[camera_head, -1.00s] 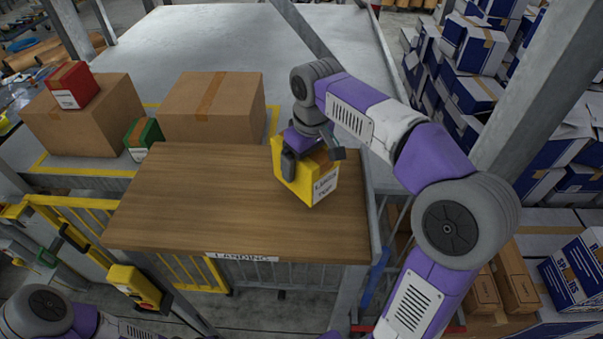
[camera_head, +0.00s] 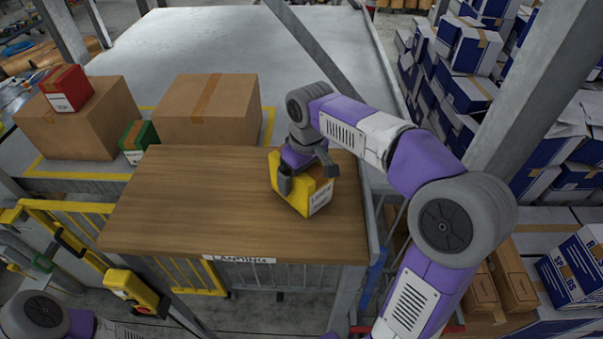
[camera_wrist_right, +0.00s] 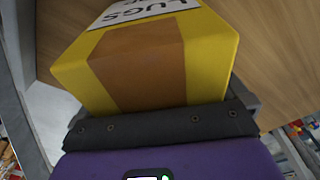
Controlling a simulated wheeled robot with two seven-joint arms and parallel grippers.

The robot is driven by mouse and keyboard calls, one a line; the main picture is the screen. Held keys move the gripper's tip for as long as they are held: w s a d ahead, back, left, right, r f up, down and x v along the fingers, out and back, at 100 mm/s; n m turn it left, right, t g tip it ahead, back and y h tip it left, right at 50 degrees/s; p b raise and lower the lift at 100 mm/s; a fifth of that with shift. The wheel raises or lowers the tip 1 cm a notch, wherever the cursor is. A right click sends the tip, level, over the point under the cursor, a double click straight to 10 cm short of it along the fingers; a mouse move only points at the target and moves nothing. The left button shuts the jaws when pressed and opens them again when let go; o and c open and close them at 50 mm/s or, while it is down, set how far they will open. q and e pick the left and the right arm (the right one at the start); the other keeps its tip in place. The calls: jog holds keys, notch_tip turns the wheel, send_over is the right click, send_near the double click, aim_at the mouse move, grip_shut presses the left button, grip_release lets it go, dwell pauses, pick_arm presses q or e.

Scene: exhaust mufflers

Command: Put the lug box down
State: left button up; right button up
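The lug box (camera_head: 291,198) is a small yellow carton with a brown tape strip and a white label; "LUGS" shows on it in the right wrist view (camera_wrist_right: 208,75). My right gripper (camera_head: 307,174) comes from above, its dark fingers on two sides of the box, and appears shut on it. The box is over the right part of the wooden landing table (camera_head: 190,205); I cannot tell whether its underside touches the wood. My left gripper is out of view; only part of my left arm shows at the lower left.
Behind the table's left half stand two big brown cartons (camera_head: 210,112), a green box (camera_head: 138,139) and a red box (camera_head: 66,90) on top of one carton. A grey post (camera_head: 535,95) rises at right. The table's left and middle are clear.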

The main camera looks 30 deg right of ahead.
jog(key=r, duration=0.4)
jog(key=s+r+p, duration=0.1)
jog(key=r, duration=0.7)
jog(key=shift+s+d+r, duration=0.1)
jog(key=shift+s+d, duration=0.05)
jog(key=shift+s, duration=0.05)
